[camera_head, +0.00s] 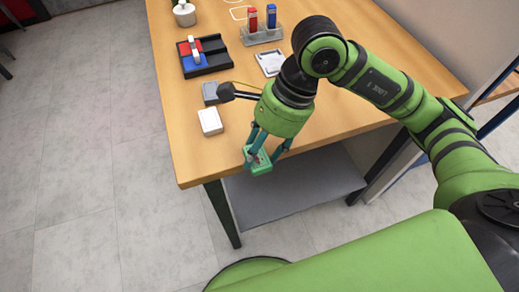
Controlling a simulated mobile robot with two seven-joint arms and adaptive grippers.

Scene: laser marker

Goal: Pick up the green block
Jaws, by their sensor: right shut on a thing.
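The green block (261,168) is a small, box-like piece near the front edge of the wooden table (185,150). My right gripper (258,157) points down with its fingers around the block and is shut on it. The block appears over or just past the table's front edge; its height above the table is hard to tell. The fingers hide part of the block's top. My left gripper is not in view.
A white block (210,122) and a grey block (210,93) lie left of my gripper. Behind them are a black tray (209,67) with red and blue parts, a grey rack (262,36) and a white plate (270,63). A grey shelf (290,190) sits below the tabletop.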

